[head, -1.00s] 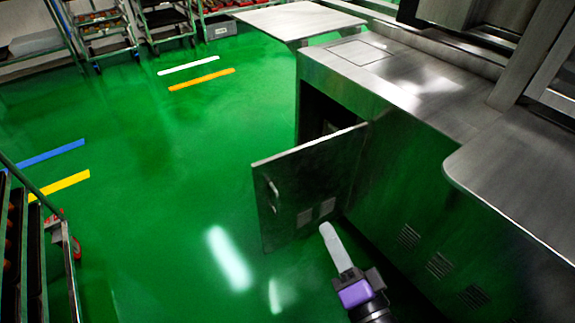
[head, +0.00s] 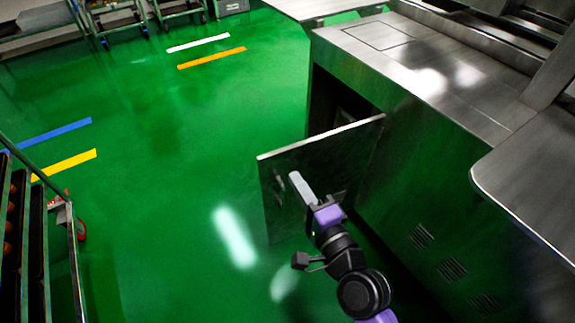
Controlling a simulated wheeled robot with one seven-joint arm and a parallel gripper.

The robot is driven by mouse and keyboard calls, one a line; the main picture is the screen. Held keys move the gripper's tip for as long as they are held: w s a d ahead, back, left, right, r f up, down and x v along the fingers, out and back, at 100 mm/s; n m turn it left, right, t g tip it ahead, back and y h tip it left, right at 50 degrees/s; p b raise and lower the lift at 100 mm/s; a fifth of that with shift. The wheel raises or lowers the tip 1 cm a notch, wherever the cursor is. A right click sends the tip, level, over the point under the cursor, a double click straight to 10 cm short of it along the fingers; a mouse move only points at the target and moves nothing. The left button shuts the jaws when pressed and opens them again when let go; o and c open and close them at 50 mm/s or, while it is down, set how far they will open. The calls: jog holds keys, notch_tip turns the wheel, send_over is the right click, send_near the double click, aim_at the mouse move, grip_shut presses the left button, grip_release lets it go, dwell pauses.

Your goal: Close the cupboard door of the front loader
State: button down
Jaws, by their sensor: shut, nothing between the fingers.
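The cupboard door (head: 345,150) of the front loader is a flat metal panel. It stands open, swung out from the machine's side over the green floor. The front loader (head: 405,160) is a steel cabinet at the right, with a dark opening (head: 335,95) behind the door. My gripper (head: 294,176) is shut and empty, its pale fingers pointing up and left. It is in front of the door's near face and overlaps it in the picture. I cannot tell whether the fingertips touch it.
A flat metal table (head: 325,8) stands at the back beside the machine. A rack of trays (head: 30,240) is at the left edge, and wheeled carts (head: 120,20) stand at the back left. The green floor (head: 170,150) between them is clear.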

aim_at(281, 158)
jog(key=x, duration=0.5)
jog(key=shift+w+a+b, duration=0.1)
jog(key=shift+w+b, duration=0.1)
jog(key=shift+b, duration=0.1)
